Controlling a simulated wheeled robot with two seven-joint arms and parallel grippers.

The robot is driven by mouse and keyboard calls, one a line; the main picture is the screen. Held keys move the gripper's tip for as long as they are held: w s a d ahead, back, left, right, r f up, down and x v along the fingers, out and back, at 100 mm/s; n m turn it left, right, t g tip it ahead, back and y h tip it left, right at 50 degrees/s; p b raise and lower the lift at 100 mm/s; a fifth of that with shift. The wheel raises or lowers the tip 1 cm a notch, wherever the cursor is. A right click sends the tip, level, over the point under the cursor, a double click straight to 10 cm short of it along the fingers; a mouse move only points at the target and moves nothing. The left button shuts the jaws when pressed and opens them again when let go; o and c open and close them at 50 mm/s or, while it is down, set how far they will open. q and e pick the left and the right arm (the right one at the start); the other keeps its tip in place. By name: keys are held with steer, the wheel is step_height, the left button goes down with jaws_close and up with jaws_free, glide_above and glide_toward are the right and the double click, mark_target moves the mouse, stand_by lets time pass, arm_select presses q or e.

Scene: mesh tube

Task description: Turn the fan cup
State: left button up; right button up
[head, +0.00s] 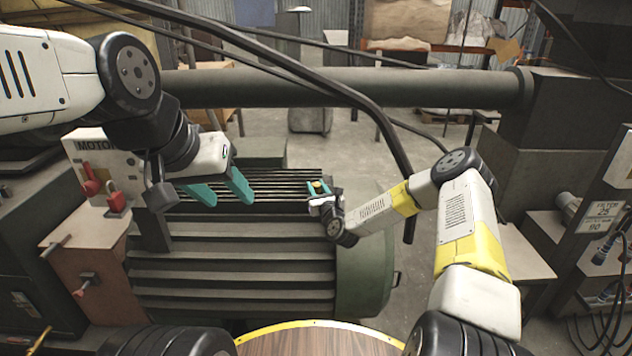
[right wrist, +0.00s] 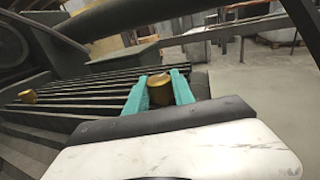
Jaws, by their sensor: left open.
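A small brass-coloured cup-like piece (right wrist: 160,90) sits between the teal fingers of my right gripper (right wrist: 160,84) in the right wrist view. The fingers lie close along both its sides and seem shut on it; its lower part is hidden. In the head view it is a small yellow spot (head: 317,186) at my right gripper (head: 318,202), by the right end of the motor's top fins. A second brass piece (right wrist: 27,96) stands apart at the left in the right wrist view. My left gripper (head: 226,194) is open and empty above the fins.
The ribbed green motor (head: 230,275) fills the middle. A thick pipe (head: 350,88) and dark cables cross behind it. A box marked MOTOR (head: 103,160) with red levers stands left. A round wooden top with a yellow rim (head: 320,340) is in front.

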steer(key=shift+m+h, duration=0.3)
steer(key=shift+h, duration=0.1)
jaws_close()
steer(key=m+h, duration=0.1)
steer(key=h, duration=0.1)
steer(key=m+h, duration=0.1)
steer(key=h, duration=0.1)
steer(key=shift+a+m+t, duration=0.15)
steer(key=shift+m+t, duration=0.25)
steer(key=m+h, duration=0.1)
steer(key=h, duration=0.1)
steer(key=m+h, duration=0.1)
steer(key=h, duration=0.1)
steer(key=shift+m+g+h, duration=0.3)
steer(key=shift+m+h, duration=0.1)
steer(key=m+g+h, duration=0.2)
steer(key=m+h, duration=0.1)
steer(key=h, duration=0.1)
steer(key=shift+h, duration=0.4)
steer(key=shift+m+g+h, duration=1.2)
steer(key=shift+m+h, duration=0.2)
steer(key=shift+h, duration=0.3)
steer(key=shift+r+m, duration=0.1)
steer(key=shift+m, duration=0.2)
steer(key=o, duration=1.1)
jaws_free()
